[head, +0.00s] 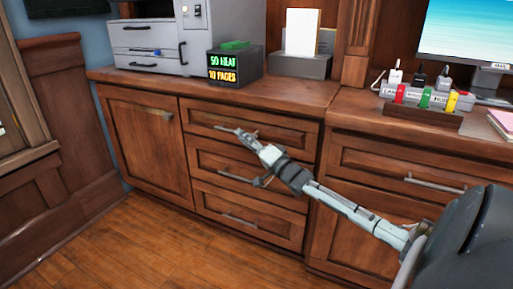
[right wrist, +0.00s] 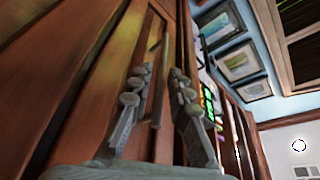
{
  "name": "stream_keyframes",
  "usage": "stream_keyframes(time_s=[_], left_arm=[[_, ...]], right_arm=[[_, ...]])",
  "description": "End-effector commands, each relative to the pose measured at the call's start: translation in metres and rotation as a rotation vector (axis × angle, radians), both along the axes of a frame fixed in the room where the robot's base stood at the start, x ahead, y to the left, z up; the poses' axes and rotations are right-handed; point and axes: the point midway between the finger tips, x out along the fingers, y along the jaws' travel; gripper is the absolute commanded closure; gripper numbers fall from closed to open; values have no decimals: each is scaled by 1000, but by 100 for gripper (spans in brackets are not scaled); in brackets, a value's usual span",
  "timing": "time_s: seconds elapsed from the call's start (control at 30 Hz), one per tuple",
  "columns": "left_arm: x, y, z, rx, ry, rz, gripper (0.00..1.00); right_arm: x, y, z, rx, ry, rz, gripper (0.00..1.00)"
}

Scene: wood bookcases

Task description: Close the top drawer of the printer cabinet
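The printer cabinet (head: 140,143) is dark wood, with a door on the left and a stack of three drawers to its right. Its top drawer (head: 285,132) looks flush, or nearly flush, with the drawers below; a small gap cannot be ruled out. My right gripper (head: 246,137) is in front of that drawer, by its handle. In the right wrist view its two fingers (right wrist: 155,88) are spread apart, with wood fronts and a metal handle (right wrist: 157,95) beyond and between them. Contact cannot be told. My left gripper is out of view.
A grey printer (head: 225,35), a black display box (head: 237,68) and a paper holder (head: 300,66) stand on top. More drawers (head: 375,170) are at right, below a rack of coloured items (head: 425,98). The wood floor (head: 130,245) in front is clear.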

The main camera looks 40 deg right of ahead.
Motion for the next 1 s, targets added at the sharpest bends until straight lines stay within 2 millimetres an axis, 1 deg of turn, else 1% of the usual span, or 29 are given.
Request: stream_keyframes(time_s=[0.03, 0.2, 0.3, 0.4, 0.6, 1.0], left_arm=[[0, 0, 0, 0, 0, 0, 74], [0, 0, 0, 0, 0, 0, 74], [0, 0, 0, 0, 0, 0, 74], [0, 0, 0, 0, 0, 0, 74], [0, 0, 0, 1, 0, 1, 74], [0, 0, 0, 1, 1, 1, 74]], right_arm=[[-12, 0, -5, 0, 4, 1, 82], [-44, 0, -11, -1, 4, 1, 82], [-58, -1, -13, 0, 3, 1, 82], [-68, -1, -15, -1, 1, 0, 82], [-74, -2, -15, -2, -1, -1, 82], [-74, -1, -15, -1, -1, -1, 82]])
